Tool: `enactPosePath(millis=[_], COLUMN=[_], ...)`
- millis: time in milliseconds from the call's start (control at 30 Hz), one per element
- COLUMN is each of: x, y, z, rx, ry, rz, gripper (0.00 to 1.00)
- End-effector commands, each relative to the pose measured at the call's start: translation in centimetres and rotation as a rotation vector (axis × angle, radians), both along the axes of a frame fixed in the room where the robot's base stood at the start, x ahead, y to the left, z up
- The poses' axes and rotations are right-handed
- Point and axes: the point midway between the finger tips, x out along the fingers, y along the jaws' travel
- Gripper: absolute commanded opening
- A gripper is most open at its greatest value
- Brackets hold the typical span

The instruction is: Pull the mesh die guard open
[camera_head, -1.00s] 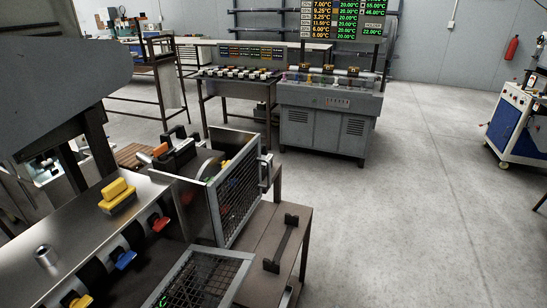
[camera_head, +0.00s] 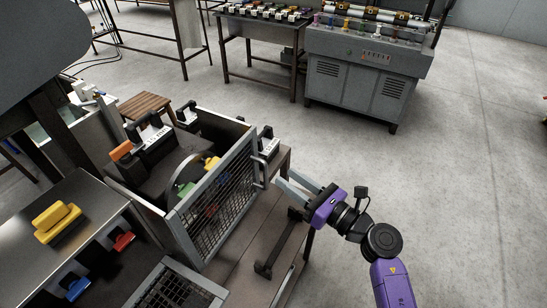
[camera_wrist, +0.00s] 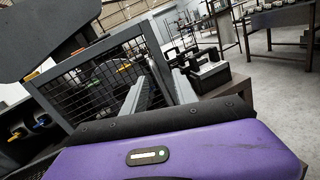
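The mesh die guard (camera_head: 216,207) is a grey-framed wire panel standing upright along the front of the die box. Its grey handle (camera_head: 259,170) is on the panel's right edge. My gripper (camera_head: 281,183) has a purple body and two grey fingers, which are apart. The fingertips are at the right of the handle, close to it; I cannot tell whether they touch it. In the wrist view the mesh guard (camera_wrist: 98,88) is ahead and left, and the gripper (camera_wrist: 158,85) shows its fingers spread near the guard's right edge. Coloured parts show through the mesh.
A second mesh panel (camera_head: 175,290) lies low at the front. A brown bench (camera_head: 290,235) with a dark bar handle (camera_head: 283,240) is below my gripper. A yellow block (camera_head: 56,219) sits on the metal top at left. The floor at right is clear.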

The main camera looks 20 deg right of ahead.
Motion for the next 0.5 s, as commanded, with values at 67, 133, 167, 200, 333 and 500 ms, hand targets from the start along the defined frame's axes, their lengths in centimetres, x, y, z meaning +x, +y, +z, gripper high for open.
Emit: enactPosePath(millis=[67,133,167,200,333,500], x=[-0.2,-0.3,-0.3,-0.4,-0.1,1.8], y=[0.4,0.7,0.8,0.9,1.1,2.0], z=[-1.1,-1.5,-1.6,-1.6,-1.5,-1.3], rx=[-0.084,-0.138,-0.155,-0.171,-0.195,-0.196], ry=[0.003,-0.005,-0.009,-0.014,-0.027,-0.029], rz=[0.015,0.026,0.029,0.033,0.035,0.037], gripper=[0.34,0.34,0.34,0.34,0.34,0.34])
